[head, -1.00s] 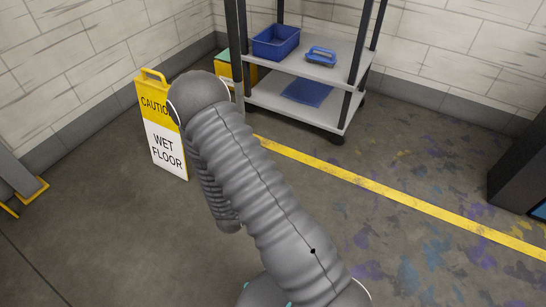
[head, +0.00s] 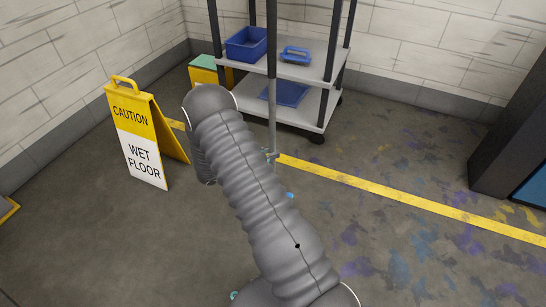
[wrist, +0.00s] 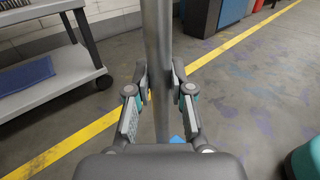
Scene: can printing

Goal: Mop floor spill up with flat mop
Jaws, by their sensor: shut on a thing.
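The grey mop handle (wrist: 157,60) stands upright between the fingers of my gripper (wrist: 160,84), which is shut on it in the wrist view. In the head view the handle (head: 272,85) rises in front of the shelf cart, and my arm hides most of my gripper. A small bit of blue, perhaps the mop head (wrist: 177,139), shows low behind the handle. The rest of the mop's foot is hidden. Blue and purple blotches (head: 400,265) mark the floor at right; I cannot tell whether any is the spill.
A yellow wet floor sign (head: 140,135) stands at left. The shelf cart (head: 325,70) holds a blue bin (head: 247,44) and a blue-handled tool (head: 295,54). A dark cabinet (head: 510,140) stands at right. A yellow line (head: 400,195) crosses open floor.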

